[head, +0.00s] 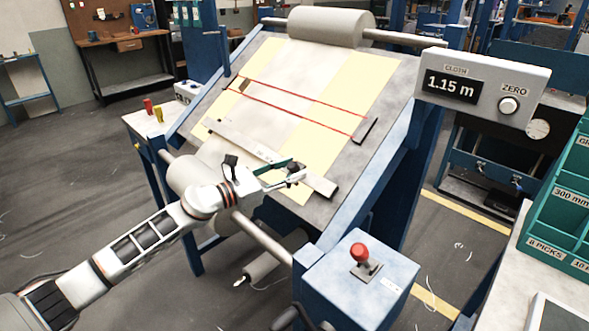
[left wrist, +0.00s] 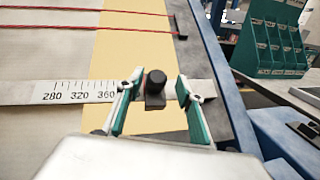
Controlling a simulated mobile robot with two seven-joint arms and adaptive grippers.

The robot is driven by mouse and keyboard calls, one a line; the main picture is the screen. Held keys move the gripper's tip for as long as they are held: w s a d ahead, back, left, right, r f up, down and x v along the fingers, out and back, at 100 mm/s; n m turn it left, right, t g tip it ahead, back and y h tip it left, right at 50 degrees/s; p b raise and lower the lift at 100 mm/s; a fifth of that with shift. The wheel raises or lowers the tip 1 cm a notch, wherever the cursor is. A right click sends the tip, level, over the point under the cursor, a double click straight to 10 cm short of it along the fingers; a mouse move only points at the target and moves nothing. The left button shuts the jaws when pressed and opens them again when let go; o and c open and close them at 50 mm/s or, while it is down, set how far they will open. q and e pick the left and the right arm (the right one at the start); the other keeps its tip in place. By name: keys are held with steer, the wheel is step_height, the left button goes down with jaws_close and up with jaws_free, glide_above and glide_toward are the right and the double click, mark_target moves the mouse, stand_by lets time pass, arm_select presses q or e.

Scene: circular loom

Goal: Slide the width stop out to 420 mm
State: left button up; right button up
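The width stop, a dark block with a round black knob (left wrist: 155,88), sits on the pale ruler bar (left wrist: 60,92), just right of the 360 mark. In the head view the stop (head: 296,168) is on the lower right part of the bar (head: 240,146), partly hidden by my gripper. My left gripper (head: 290,174) is over the bar there. In the left wrist view its two green-padded fingers (left wrist: 156,108) are open on either side of the knob, with gaps showing on both sides. Marks right of 360 are hidden by finger and stop. My right gripper is not in view.
The sloped board carries pale cloth with yellow side bands and two red cords (head: 300,105). A display box (head: 482,85) reading 1.15 m stands right. A blue box with a red-knobbed lever (head: 360,254) stands front right. The bar continues bare right of the stop.

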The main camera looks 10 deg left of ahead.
arm_select(q)
steer(key=v, duration=1)
steer(key=shift+s+a, duration=0.2)
